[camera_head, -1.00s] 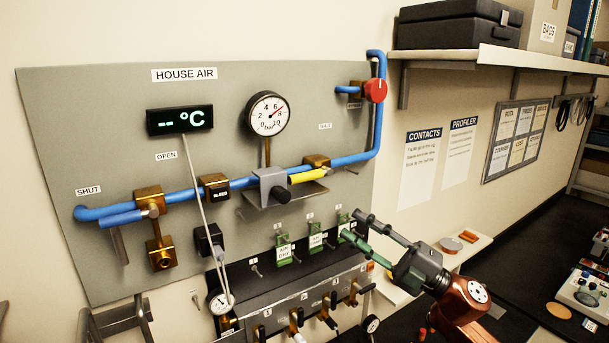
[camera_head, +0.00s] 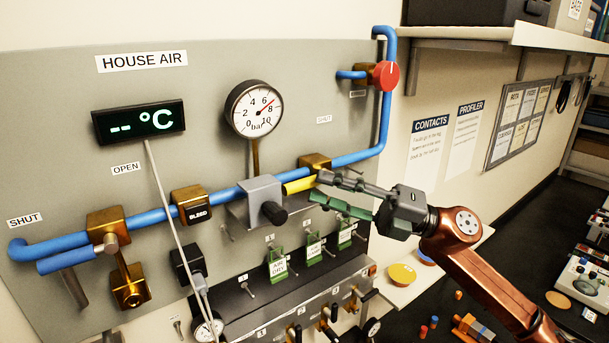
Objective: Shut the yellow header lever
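The yellow header lever (camera_head: 299,186) lies nearly in line with the blue pipe, between the grey clamp block (camera_head: 262,196) with its black knob and the right brass valve body (camera_head: 315,163). My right gripper (camera_head: 319,187) comes in from the right with its two fingers apart, one above the other. The fingertips are at the lever's right end, one slightly above it and one slightly below. I cannot tell whether either finger touches it. A SHUT label (camera_head: 324,119) is on the panel above the lever. My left gripper is not in view.
The blue pipe (camera_head: 357,157) runs across the grey panel and rises to a red knob (camera_head: 385,75). A pressure gauge (camera_head: 254,109) is above the lever. Green tags (camera_head: 313,246) hang below the gripper. A shelf (camera_head: 470,36) juts out at the upper right.

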